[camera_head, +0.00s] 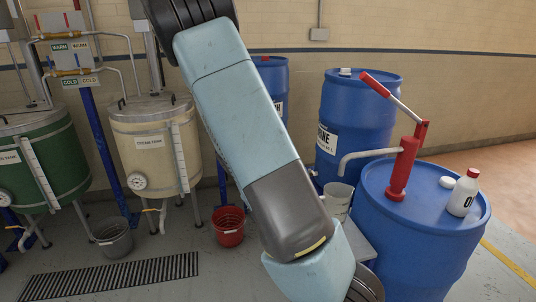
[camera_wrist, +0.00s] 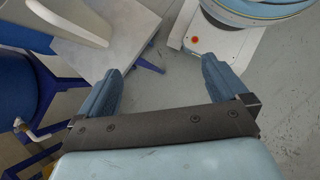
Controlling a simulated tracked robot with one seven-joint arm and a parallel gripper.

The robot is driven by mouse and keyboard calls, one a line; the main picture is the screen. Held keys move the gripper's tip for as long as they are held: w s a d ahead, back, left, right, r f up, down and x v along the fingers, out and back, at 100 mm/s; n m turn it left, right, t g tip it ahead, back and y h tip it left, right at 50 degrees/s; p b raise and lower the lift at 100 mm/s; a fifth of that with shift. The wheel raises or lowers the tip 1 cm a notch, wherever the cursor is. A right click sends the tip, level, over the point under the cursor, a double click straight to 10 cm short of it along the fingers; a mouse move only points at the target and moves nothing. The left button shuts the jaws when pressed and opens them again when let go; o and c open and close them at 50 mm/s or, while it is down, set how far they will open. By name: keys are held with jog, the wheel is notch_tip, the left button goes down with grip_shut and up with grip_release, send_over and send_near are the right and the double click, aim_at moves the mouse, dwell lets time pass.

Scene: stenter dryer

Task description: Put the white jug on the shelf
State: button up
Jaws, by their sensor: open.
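A white jug (camera_head: 338,200) shows partly behind my arm in the head view, below the spout of the red pump. Its lower part and base are hidden. A pale shelf (camera_head: 359,241) shows just below and to the right of it. In the wrist view the pale shelf (camera_wrist: 133,28) is at the upper left, with a blue leg. A white curved piece (camera_wrist: 72,22) is over it, cut by the frame edge; it looks like part of the jug. My gripper (camera_wrist: 162,68) is open and empty, right of and apart from the white piece. Its fingers are hidden in the head view.
A blue drum (camera_head: 420,235) carries the red hand pump (camera_head: 404,165) and a white bottle with a red cap (camera_head: 463,194). More blue drums (camera_head: 357,115) stand behind. A red bucket (camera_head: 229,226) and a grey bucket (camera_head: 113,238) stand on the floor near the cream tank (camera_head: 155,150).

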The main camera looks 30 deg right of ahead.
jog(key=s+a+r+m+t+y, duration=0.2)
jog(key=a+r+t, duration=0.1)
jog(key=r, duration=0.5)
jog(key=s+a+r+m+t+y, duration=0.1)
jog(key=s+a+r+t+y, duration=0.15)
jog(key=r, duration=0.55)
jog(key=s+a+r+m+t, duration=0.3)
jog(key=s+r+t, duration=0.3)
jog(key=s+r, duration=0.3)
notch_tip(320, 180, up, 4)
jog(key=shift+s, duration=0.35)
